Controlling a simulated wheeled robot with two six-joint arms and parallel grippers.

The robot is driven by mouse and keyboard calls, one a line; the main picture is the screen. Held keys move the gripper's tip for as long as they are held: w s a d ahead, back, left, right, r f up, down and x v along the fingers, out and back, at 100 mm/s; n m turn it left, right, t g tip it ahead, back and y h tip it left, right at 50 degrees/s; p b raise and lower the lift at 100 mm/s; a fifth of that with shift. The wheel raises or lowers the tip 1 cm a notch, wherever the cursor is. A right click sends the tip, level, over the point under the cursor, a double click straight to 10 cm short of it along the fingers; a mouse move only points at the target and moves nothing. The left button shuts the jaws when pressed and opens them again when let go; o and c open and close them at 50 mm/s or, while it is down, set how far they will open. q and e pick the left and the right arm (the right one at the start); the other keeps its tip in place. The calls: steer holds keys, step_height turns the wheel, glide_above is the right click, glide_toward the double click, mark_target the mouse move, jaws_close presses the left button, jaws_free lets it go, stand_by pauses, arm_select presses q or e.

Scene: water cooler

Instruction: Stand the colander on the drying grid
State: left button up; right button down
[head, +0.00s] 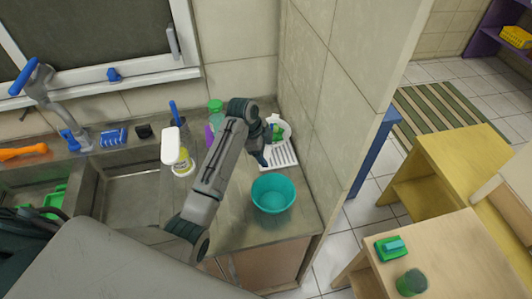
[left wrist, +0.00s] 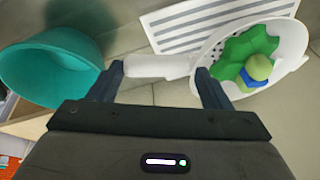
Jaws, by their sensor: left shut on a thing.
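The white colander (left wrist: 287,50) has a handle (left wrist: 158,66) and holds a green leafy thing (left wrist: 240,48) and a small yellow and blue thing. My left gripper (left wrist: 160,82) is shut on the colander, with the handle between its fingers. In the head view the colander (head: 286,128) is partly hidden behind my left gripper (head: 264,150). The white slotted drying grid (head: 281,156) lies on the counter by the tiled wall. In the left wrist view the colander overlaps part of the grid (left wrist: 190,14); I cannot tell whether they touch.
A teal bowl (head: 273,194) stands on the counter just in front of the grid. A yellow-labelled bottle (head: 183,164) and a green-topped bottle (head: 215,108) stand left of my arm. The sink (head: 130,200) is further left. The tiled partition bounds the counter on the right.

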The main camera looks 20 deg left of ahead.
mark_target(266, 155)
arm_select(q)
steer(key=shift+a+p+x, duration=0.15)
steer(key=shift+p+x, duration=0.35)
steer(key=shift+x, duration=0.25)
steer(key=shift+a+p+x, duration=0.15)
steer(key=shift+p+x, duration=0.3)
steer(key=shift+x, duration=0.3)
steer(key=o, duration=1.8)
steer(key=shift+s+f, duration=0.1)
steer(key=shift+f, duration=0.05)
steer(key=shift+a+r, duration=0.1)
steer(key=shift+r, duration=0.15)
steer(key=shift+b+v, duration=2.45)
steer(key=shift+v, duration=3.35)
steer(key=shift+s, duration=0.1)
